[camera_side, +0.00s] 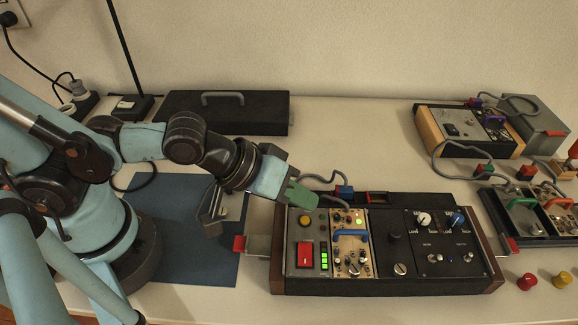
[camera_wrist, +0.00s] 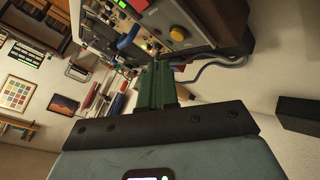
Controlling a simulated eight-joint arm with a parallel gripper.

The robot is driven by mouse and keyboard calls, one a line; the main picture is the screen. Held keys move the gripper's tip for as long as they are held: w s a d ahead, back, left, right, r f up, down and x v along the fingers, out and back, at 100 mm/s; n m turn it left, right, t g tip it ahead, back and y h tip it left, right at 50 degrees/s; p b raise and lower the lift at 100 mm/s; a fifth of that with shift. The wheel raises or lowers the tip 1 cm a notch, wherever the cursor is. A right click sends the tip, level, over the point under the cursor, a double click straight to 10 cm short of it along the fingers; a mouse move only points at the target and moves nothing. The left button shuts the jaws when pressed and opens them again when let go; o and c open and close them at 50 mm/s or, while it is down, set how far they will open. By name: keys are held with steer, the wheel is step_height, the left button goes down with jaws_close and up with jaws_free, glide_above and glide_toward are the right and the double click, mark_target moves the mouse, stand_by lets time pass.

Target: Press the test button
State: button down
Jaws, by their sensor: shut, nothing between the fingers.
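A dark-framed panel unit (camera_side: 385,284) with wooden end cheeks lies on the table. Its left module has a round yellow-orange button (camera_side: 306,220) near the top, a red rectangular button (camera_side: 305,255) below and a green-lit bar display. I cannot read which control is labelled test. My gripper (camera_side: 303,199) has green fingers, shut and empty, above the module's upper edge, close to the yellow button. In the wrist view the green fingers (camera_wrist: 156,72) point toward the panel, and the yellow button (camera_wrist: 179,33) shows right of their tips, apart from them in that picture. Contact cannot be judged.
A blue handle (camera_side: 351,236) and several knobs rise from the panel. A black case (camera_side: 222,113) lies at the back; other units (camera_side: 468,131) stand right. A blue mat (camera_side: 180,228) lies left.

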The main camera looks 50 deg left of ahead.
steer(key=shift+f, duration=0.7)
stand_by(1.7)
steer(key=shift+f, duration=0.4)
steer(key=shift+f, duration=0.4)
stand_by(0.6)
steer(key=shift+r, duration=0.8)
steer(key=shift+r, duration=0.1)
steer(key=shift+r, duration=2.4)
steer(key=shift+a, duration=0.15)
